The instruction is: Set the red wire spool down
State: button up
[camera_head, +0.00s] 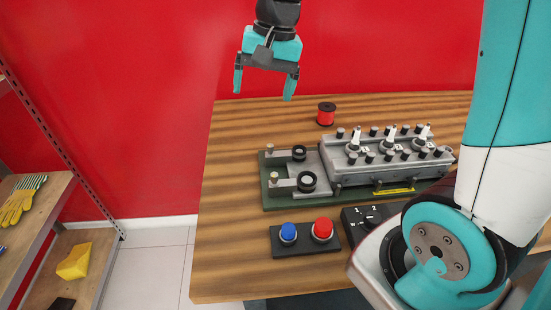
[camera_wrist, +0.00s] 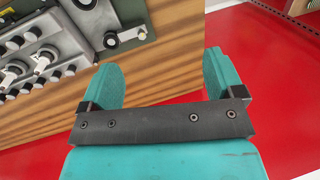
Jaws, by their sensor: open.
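The red wire spool (camera_head: 326,114) stands upright on the wooden table, behind the engine trainer, in the head view. It has dark ends and a red winding. My gripper (camera_head: 263,92) is open and empty, up in the air to the left of the spool and apart from it. In the wrist view my gripper (camera_wrist: 165,75) shows its two teal fingers spread, with bare table and red background between them. I do not see the spool in the wrist view.
The engine trainer (camera_head: 365,178) with knobs and levers fills the table's middle. A box with blue and red buttons (camera_head: 306,240) and a dial box (camera_head: 372,217) sit in front. The table's left part (camera_head: 230,150) is clear. A shelf (camera_head: 45,215) with yellow gloves stands at left.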

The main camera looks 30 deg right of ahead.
jog(key=s+a+n, duration=0.3)
jog(key=s+n, duration=0.1)
jog(key=s, duration=0.2)
jog(key=s+a+n+y, duration=0.1)
jog(key=s+a+n, duration=0.3)
jog(key=s, duration=0.3)
jog(key=s+a+n+g+y, duration=0.1)
jog(key=s+a+n, duration=0.2)
jog(key=s+n, duration=0.2)
jog(key=shift+s+a, duration=0.15)
jog(key=shift+s, duration=0.7)
